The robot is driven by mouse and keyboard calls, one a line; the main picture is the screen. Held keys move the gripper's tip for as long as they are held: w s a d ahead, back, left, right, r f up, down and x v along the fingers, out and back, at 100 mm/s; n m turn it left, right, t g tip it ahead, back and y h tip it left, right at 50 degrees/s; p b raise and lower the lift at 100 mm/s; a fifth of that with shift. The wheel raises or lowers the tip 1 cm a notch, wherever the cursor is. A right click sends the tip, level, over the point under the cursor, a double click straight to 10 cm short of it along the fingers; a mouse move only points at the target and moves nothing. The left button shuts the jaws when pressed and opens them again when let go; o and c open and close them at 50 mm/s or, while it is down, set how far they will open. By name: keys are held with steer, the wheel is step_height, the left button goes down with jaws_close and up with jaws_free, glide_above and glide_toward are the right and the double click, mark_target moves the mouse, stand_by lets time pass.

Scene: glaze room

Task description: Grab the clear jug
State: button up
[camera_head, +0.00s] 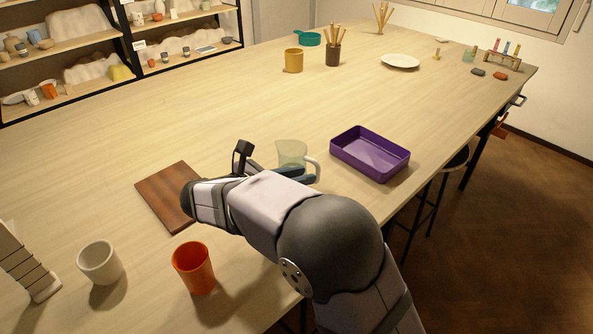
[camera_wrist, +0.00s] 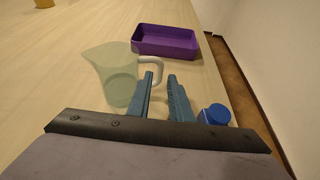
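The clear jug (camera_head: 291,152) is a pale greenish, see-through jug with a white handle (camera_head: 317,167), standing upright on the table beyond my gripper. In the wrist view the jug (camera_wrist: 115,76) is just left of the fingers, with its handle at the fingertips. My gripper (camera_wrist: 162,76) is open, with a clear gap between its two blue fingers. The handle's lower part is hidden behind the left finger, and I cannot tell whether they touch. In the head view my arm covers part of the gripper.
A purple tray (camera_head: 346,151) stands to the right of the jug. A brown board (camera_head: 157,201) lies to the left. An orange cup (camera_head: 193,270) and a white cup (camera_head: 99,264) stand in front. A blue-topped object (camera_wrist: 215,114) is right of the fingers. The table's middle is clear.

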mark_target(318, 170)
steer(key=shift+p+x, duration=0.75)
steer(key=shift+x, duration=2.75)
steer(key=shift+a+f, duration=0.1)
steer(key=shift+f, duration=0.1)
jaws_close()
